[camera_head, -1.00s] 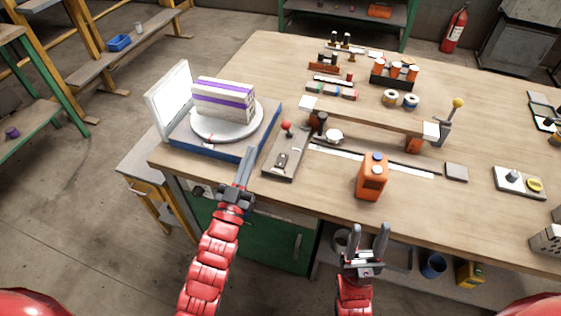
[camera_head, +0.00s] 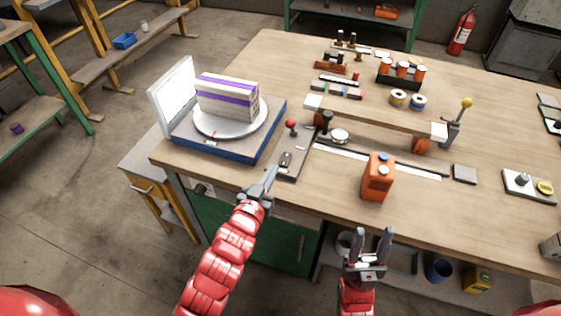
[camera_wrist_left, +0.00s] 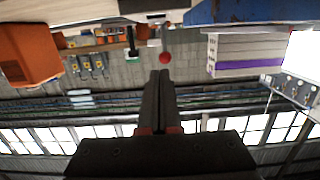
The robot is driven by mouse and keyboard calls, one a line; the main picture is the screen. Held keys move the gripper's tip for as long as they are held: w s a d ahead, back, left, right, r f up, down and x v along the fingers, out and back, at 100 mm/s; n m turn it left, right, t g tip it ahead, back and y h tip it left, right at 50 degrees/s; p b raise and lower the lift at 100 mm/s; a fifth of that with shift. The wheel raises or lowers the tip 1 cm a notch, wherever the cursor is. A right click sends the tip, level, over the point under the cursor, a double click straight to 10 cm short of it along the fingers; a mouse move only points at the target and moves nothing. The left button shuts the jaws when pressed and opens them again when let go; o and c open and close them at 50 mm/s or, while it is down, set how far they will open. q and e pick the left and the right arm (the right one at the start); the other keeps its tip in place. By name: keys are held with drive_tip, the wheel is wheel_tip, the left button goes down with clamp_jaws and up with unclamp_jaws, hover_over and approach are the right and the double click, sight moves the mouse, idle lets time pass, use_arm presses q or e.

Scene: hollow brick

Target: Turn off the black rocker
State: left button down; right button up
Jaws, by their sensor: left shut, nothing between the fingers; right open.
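The black rocker (camera_head: 286,159) sits on the near part of a narrow grey panel (camera_head: 294,166), which also carries a lever with a red ball knob (camera_head: 291,124). Whether the rocker is on or off is too small to tell. My left gripper (camera_head: 272,171) is shut and empty, its fingertips just left of and nearer than the rocker at the panel's front end. I cannot tell whether they touch it. In the left wrist view the shut fingers (camera_wrist_left: 160,75) point toward the red knob (camera_wrist_left: 165,58); the rocker is not visible there. My right gripper (camera_head: 376,236) is open and empty before the table's front edge.
A blue-based turntable (camera_head: 240,150) with a striped block (camera_head: 226,96) stands left of the panel. An orange bottle (camera_head: 377,178) stands to the right, near the table edge. A raised wooden beam (camera_head: 375,117) lies behind. The tabletop (camera_head: 330,188) between panel and bottle is clear.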

use_arm(q)
drive_tip(key=p, duration=0.2)
hover_over(284, 163)
drive_tip(key=shift+s+a+f, duration=0.1)
drive_tip(key=shift+s+f, duration=0.05)
drive_tip(key=shift+f, duration=0.35)
drive_tip(key=f, duration=0.2)
drive_tip(key=shift+w+f, duration=0.2)
drive_tip(key=shift+f, duration=0.1)
drive_tip(key=shift+f+p, duration=0.3)
drive_tip(key=shift+f, duration=0.45)
